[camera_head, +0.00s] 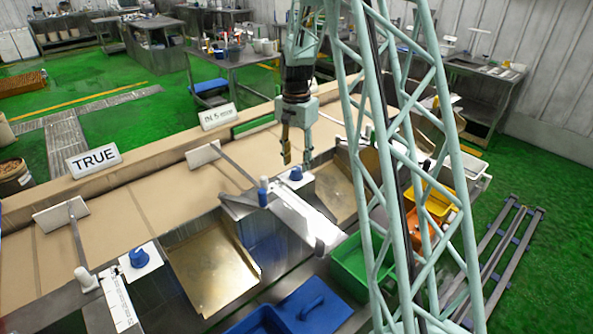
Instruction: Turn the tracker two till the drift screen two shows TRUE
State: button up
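Two small white screens stand on the wooden beam behind the belt. The left screen (93,160) reads TRUE. The right screen (217,116) shows a reading in mm, seemingly 04.5 mm or similar. I see no numbers marking which is two. A blue knob (295,173) on a white base sits at the right station, nearest the right screen. A similar blue knob (138,257) sits at the left station. My gripper (297,160) points down over the right knob, its two fingers apart with nothing between them. Whether the fingertips touch the knob cannot be told.
A blue-topped peg (263,190) stands close left of the right knob. Brass-coloured trays (212,265) lie beside the stations. Green (350,265), yellow (432,203) and blue (300,308) bins are in front. My lattice column blocks part of the right side.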

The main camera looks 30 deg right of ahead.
aim_at(296, 168)
jog(key=shift+f, duration=2)
jog(key=shift+c, duration=0.5)
jog(key=c, duration=0.8)
